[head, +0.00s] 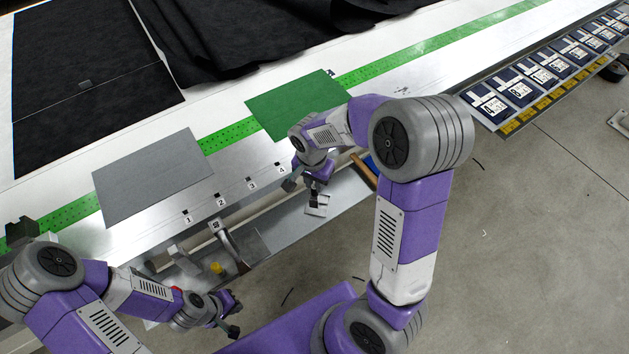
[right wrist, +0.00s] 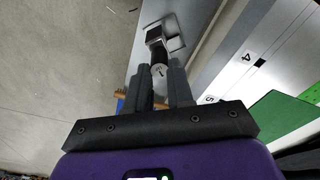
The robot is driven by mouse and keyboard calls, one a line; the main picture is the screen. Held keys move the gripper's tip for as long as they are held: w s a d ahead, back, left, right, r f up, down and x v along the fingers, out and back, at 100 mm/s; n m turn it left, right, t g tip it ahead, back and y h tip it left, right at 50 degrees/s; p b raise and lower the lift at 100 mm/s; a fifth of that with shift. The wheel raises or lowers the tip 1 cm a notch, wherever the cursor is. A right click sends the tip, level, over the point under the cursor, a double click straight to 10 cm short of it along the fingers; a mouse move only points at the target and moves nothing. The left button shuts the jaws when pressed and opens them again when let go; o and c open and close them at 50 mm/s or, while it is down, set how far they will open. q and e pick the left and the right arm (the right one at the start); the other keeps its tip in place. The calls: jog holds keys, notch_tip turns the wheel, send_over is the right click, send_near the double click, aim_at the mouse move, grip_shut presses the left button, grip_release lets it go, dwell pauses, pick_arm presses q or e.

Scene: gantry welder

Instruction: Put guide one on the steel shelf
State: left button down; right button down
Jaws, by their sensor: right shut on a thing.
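Guide one appears to be the dark-handled piece with a pale round tag marked 1 (right wrist: 159,72) in the right wrist view. Its metal head points away from me. My right gripper (right wrist: 160,88) is shut on it, one finger on each side. In the head view my right gripper (head: 312,193) is over the steel shelf (head: 347,207), below the table's front edge. I cannot tell whether guide one touches the shelf. My left gripper (head: 236,315) is low at the front left, away from guide one; its jaw opening is unclear.
The white table carries a grey sheet (head: 150,178), a green sheet (head: 293,104) and black cloth (head: 240,35). Clamp-like tools and a yellow piece (head: 217,268) are on the shelf's left part. A wooden-handled tool (head: 363,170) lies near my right gripper.

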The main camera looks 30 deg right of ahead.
jog(key=shift+f, duration=0.15)
jog(key=c, duration=1)
grip_release()
